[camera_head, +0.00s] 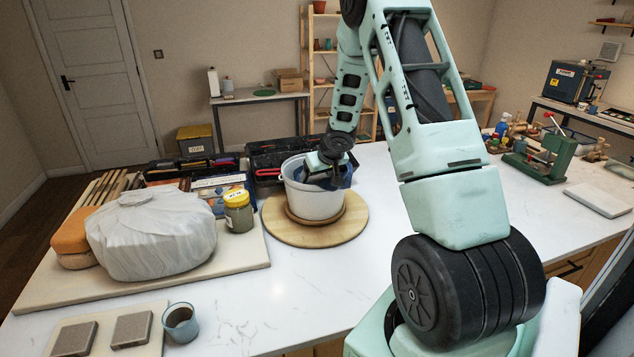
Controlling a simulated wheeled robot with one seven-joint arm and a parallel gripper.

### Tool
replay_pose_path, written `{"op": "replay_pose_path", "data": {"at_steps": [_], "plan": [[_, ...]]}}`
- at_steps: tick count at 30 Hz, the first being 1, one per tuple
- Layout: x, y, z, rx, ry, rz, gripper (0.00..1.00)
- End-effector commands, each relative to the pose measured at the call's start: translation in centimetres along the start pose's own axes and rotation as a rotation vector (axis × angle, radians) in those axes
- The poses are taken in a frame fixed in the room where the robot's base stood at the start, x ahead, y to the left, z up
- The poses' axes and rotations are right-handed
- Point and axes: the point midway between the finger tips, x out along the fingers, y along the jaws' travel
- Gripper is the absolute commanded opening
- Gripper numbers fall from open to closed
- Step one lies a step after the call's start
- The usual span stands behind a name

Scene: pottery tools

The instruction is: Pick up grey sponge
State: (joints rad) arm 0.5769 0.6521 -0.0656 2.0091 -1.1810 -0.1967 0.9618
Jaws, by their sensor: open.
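My arm reaches over the worktable, and my gripper (326,176) points down into a white bucket (314,200) standing on a round wooden board (272,222). The fingertips are partly hidden by the bucket rim and the wrist. Something dark blue shows inside the bucket beside the gripper. I cannot make out a grey sponge in the bucket. Two flat grey-brown blocks (131,328) lie on a pale board at the front left, well apart from my gripper; I cannot tell whether either is a sponge.
A white wrapped bundle (150,236), orange-brown blocks (72,232) and a yellow-lidded jar (238,212) sit on a board at left. A cup (181,322) stands at the front. Dark toolboxes (285,153) lie behind the bucket. The front middle of the table is clear.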

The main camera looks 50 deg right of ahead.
Motion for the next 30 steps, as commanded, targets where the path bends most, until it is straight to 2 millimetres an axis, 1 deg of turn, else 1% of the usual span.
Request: {"op": "replay_pose_path", "data": {"at_steps": [4,5,6,7,18,20,22,30], "plan": [[-0.1,0.0,0.0,0.0,0.0,0.0,0.77],[-0.1,0.0,0.0,0.0,0.0,0.0,0.71],[-0.1,0.0,0.0,0.0,0.0,0.0,0.61],[-0.1,0.0,0.0,0.0,0.0,0.0,0.59],[-0.3,0.0,-0.2,0.0,0.0,0.0,0.58],[-0.8,0.1,-0.5,0.0,0.001,0.001,0.58],[-1.6,0.1,-1.0,0.003,0.001,0.001,0.58],[-5.9,0.1,-3.8,0.003,0.001,0.001,0.58]]}}
